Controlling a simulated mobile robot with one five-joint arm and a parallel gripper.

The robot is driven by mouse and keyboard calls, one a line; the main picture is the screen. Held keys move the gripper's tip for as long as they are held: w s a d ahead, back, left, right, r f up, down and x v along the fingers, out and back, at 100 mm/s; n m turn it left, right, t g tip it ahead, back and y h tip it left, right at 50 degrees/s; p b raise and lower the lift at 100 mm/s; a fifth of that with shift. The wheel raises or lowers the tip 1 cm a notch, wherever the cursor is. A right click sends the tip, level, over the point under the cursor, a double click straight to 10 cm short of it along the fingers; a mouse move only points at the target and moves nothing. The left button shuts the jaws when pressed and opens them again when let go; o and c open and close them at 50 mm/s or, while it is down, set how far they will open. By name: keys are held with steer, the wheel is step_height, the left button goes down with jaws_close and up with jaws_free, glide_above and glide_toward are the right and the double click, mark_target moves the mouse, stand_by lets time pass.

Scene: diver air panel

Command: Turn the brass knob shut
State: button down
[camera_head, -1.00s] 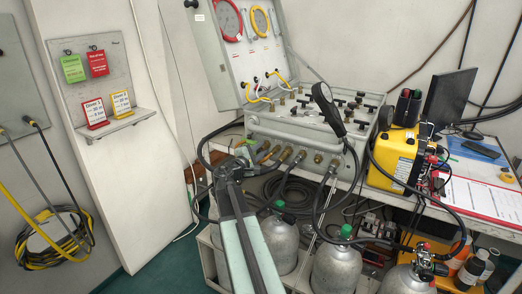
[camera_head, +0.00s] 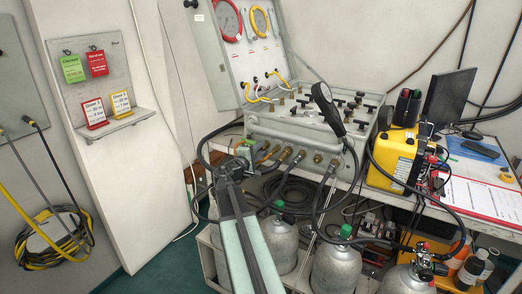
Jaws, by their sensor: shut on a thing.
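The grey air panel (camera_head: 290,128) stands open on the bench, with a row of brass fittings (camera_head: 285,155) along its lower front. My arm reaches up from the bottom of the view, and my gripper (camera_head: 236,163) is at the left end of this row. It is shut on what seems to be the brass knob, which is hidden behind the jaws. How far the knob is turned cannot be seen.
A black handset (camera_head: 328,105) and its hose hang in front of the panel. A yellow box (camera_head: 396,158) stands to the right on the bench. Grey cylinders (camera_head: 333,268) stand below.

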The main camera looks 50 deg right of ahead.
steer(key=c, duration=1.5)
jaws_free()
steer(key=v, duration=0.8)
